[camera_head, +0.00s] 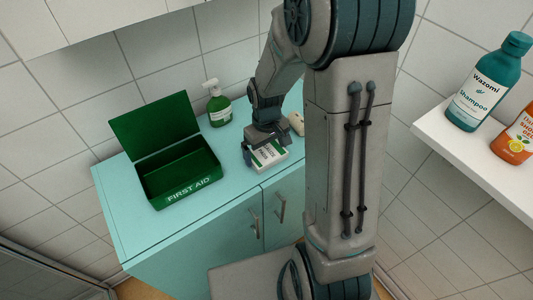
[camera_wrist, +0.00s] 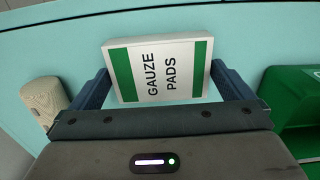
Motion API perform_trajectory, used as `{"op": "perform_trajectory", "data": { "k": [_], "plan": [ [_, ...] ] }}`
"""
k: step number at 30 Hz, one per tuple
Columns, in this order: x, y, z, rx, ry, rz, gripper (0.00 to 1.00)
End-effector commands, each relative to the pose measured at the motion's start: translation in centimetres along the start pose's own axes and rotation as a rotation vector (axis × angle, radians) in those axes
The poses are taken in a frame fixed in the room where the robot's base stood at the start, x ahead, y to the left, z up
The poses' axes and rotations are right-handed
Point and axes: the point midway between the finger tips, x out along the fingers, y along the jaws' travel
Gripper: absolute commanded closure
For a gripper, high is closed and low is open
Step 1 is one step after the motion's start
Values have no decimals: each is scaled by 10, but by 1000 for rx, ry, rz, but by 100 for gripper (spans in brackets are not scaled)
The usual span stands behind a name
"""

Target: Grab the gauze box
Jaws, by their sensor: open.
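The gauze box (camera_wrist: 158,72) is white with green bands and reads "GAUZE PADS". In the head view the gauze box (camera_head: 268,156) lies on the teal counter top, close to its front edge. My gripper (camera_wrist: 160,85) is open, with one finger on each side of the box. The gripper (camera_head: 265,147) also shows in the head view, over the box and partly covering it. I cannot tell whether the fingers touch the box's sides.
An open green first aid box (camera_head: 186,191) stands left on the teal counter (camera_head: 128,205). A beige object (camera_wrist: 44,97) is beside my gripper. A shelf (camera_head: 470,155) at right holds a shampoo bottle (camera_head: 488,85) and an orange bottle (camera_head: 517,137).

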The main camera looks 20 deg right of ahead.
Motion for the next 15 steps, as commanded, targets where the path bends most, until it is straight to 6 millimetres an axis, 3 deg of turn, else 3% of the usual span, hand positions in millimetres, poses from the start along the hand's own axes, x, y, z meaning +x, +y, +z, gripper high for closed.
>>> {"op": "perform_trajectory", "data": {
  "k": [9,12,15],
  "plan": [
    [6,0,0,0,1,1,0],
    [5,0,0,0,1,0,27],
    [5,0,0,0,1,0,27]
  ]
}}
